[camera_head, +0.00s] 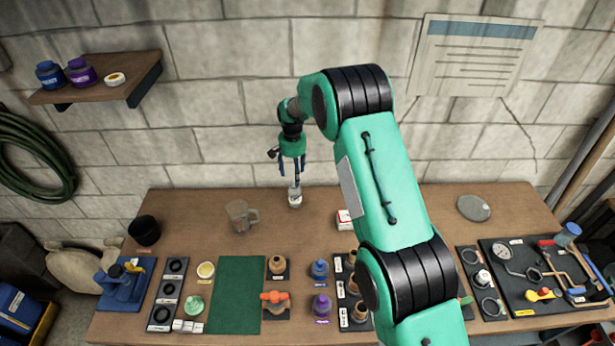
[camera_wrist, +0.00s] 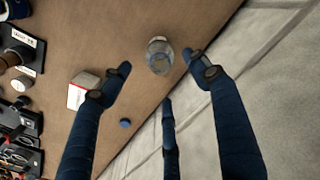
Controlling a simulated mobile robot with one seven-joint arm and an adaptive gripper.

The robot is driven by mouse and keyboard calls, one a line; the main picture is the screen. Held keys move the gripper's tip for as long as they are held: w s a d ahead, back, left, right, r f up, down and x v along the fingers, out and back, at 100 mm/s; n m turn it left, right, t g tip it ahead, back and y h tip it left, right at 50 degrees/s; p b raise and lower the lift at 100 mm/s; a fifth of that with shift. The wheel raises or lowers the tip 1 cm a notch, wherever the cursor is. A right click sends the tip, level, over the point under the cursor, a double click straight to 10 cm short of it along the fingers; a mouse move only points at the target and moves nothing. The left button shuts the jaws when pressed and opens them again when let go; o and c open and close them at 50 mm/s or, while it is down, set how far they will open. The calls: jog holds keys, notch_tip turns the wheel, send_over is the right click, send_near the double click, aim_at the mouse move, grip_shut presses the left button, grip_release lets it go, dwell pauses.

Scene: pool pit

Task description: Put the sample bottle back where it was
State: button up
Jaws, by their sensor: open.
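The sample bottle appears to be the small clear bottle (camera_head: 295,199) standing at the back of the bench, near the wall. It also shows in the wrist view as a clear round glass bottle (camera_wrist: 159,55) between and a little beyond my fingertips. My gripper (camera_head: 290,183) hangs pointing down just above the bottle. In the wrist view, my gripper's (camera_wrist: 160,68) dark blue fingers are spread with a gap on both sides of the bottle. I cannot tell how far the fingertips are above it. A small blue cap-like disc (camera_wrist: 125,123) lies on the bench nearby.
A red and white box (camera_head: 345,219) is right of the bottle, partly behind my arm. A clear jug (camera_head: 240,215) stands to the left. A green mat (camera_head: 236,295), labelled pots and a tool board (camera_head: 525,285) fill the front. A wall shelf (camera_head: 105,80) holds two ink-like bottles.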

jog(key=shift+r, duration=0.1)
jog(key=s+d+r+t, duration=0.1)
jog(key=s+d+r, duration=0.3)
jog(key=r, duration=0.6)
jog(key=s+d+r, duration=0.3)
jog(key=r, duration=0.7)
jog(key=s+d+r+n+t, duration=0.1)
jog(key=s+d+r, duration=0.3)
jog(key=s+r, duration=0.35)
jog(key=s+d+r+t, duration=0.1)
jog(key=s+d+r, duration=0.3)
jog(key=s+r, duration=0.35)
jog(key=s+d+r+n+t, duration=0.1)
jog(key=s+d+r, duration=0.2)
jog(key=s, duration=0.5)
jog(key=s+d+r, duration=0.3)
jog(key=s+r, duration=0.1)
jog(key=s, duration=0.4)
jog(key=s+d+f, duration=0.1)
jog(key=s, duration=0.7)
jog(key=s+d+f+t, duration=0.1)
jog(key=s+d, duration=0.1)
jog(key=s, duration=0.7)
jog(key=shift+s+f+n+t, duration=0.2)
jog(key=shift+f+n+t, duration=0.1)
jog(key=shift+f+n, duration=0.1)
